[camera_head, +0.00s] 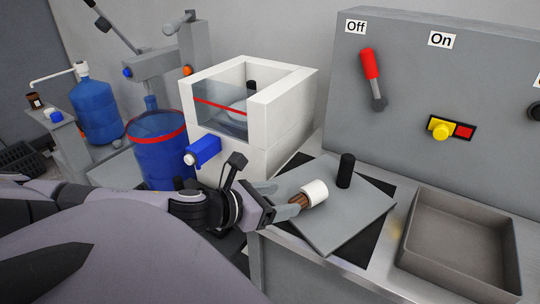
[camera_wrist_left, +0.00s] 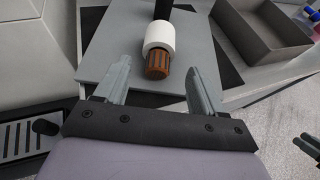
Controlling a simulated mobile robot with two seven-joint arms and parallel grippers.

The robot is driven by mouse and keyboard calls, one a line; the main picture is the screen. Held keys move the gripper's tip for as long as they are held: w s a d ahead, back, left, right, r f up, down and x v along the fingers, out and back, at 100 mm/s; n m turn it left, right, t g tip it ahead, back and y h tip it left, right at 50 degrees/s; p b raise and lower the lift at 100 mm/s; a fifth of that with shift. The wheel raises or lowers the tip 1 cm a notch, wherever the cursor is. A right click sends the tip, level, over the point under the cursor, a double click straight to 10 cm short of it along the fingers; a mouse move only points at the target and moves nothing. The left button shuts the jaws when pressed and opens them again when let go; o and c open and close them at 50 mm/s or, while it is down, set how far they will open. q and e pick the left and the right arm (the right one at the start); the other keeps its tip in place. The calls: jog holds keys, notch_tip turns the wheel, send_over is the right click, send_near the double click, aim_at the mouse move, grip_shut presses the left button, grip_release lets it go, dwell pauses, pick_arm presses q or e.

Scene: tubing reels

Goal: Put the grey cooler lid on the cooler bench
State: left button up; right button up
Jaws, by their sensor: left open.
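The grey cooler lid (camera_head: 335,216) is a flat square plate with a black upright handle (camera_head: 345,170). It lies askew over a black square on the metal cooler bench (camera_head: 405,196). It also shows in the left wrist view (camera_wrist_left: 104,51). My left gripper (camera_head: 288,200) is open at the lid's near left side. In the left wrist view its fingers (camera_wrist_left: 157,82) are spread, with nothing clamped between them. A white cylinder with a brown ribbed end (camera_wrist_left: 158,48) shows ahead of the fingers, over the lid; whether it touches the lid I cannot tell.
An open white box (camera_head: 270,125) with a clear front stands behind the gripper. A grey open tray (camera_head: 460,240) sits right of the lid. A grey panel with a red lever (camera_head: 370,65) stands behind. A blue drum (camera_head: 158,150) is at the left.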

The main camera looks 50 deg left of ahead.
pick_arm(q)
jog(key=shift+p+v, duration=0.3)
jog(key=shift+v, duration=0.6)
jog(key=shift+s+a+f+n+y, duration=0.15)
jog(key=shift+a+f+n+y, duration=0.2)
jog(key=shift+n, duration=0.45)
jog(key=s+a+f+n+g+y, duration=0.1)
jog(key=s+f+n+g+y, duration=0.45)
jog(key=n, duration=1.25)
jog(key=s+d+f+n+g+h, duration=0.2)
jog(key=s+d+f+n, duration=0.15)
jog(key=d+n, duration=0.35)
jog(key=s+d+f+n+g+h, duration=0.25)
jog(key=s+d+n, duration=0.25)
jog(key=n, duration=0.4)
jog(key=w+d+f+t+h+p, duration=0.1)
jog(key=w+d+f+t+p, duration=0.1)
jog(key=w+f+t+p, duration=0.2)
jog(key=shift+w+d+f+t+h, duration=0.4)
jog(key=shift+w+f+t, duration=0.55)
jog(key=shift+w+t, duration=0.45)
